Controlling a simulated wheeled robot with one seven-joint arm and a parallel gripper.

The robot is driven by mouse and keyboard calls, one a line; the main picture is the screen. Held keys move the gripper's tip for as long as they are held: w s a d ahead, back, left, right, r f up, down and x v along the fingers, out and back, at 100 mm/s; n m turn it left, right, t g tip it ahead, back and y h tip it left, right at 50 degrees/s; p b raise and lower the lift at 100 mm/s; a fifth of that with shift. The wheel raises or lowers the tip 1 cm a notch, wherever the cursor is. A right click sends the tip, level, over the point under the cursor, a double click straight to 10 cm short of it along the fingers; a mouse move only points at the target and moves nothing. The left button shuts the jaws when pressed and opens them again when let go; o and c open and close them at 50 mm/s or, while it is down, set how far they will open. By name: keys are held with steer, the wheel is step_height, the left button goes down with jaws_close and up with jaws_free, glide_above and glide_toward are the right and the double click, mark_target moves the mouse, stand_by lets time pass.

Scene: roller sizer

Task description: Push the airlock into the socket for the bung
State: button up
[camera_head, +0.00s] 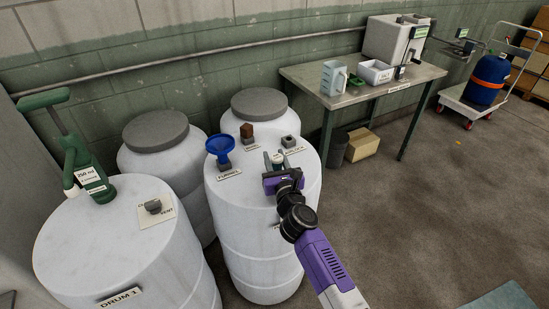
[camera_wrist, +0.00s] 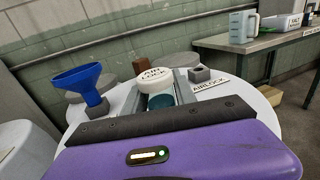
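The airlock (camera_head: 277,158) has a white cap lettered AIR LOCK and a teal body, clearest in the wrist view (camera_wrist: 155,76). My gripper (camera_head: 279,166) is above the front drum top, its grey fingers on either side of the airlock; it appears shut on it. The airlock looks upright; its lower end is hidden by my gripper. The brown bung (camera_head: 247,130) stands in a small grey block (camera_head: 248,140) behind the BUNG label. Another grey block (camera_head: 289,141), by the AIRLOCK label, looks empty; it shows right of the airlock in the wrist view (camera_wrist: 199,74).
A blue funnel (camera_head: 220,146) stands in a holder left of the bung. The white drum (camera_head: 262,240) carries these things. Other drums stand left and behind. A table (camera_head: 350,97) with a jug stands at right; the floor between is clear.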

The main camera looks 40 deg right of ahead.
mark_target(278, 168)
steer(key=o, duration=0.5)
steer(key=shift+o, duration=0.2)
steer(key=shift+v, duration=3.95)
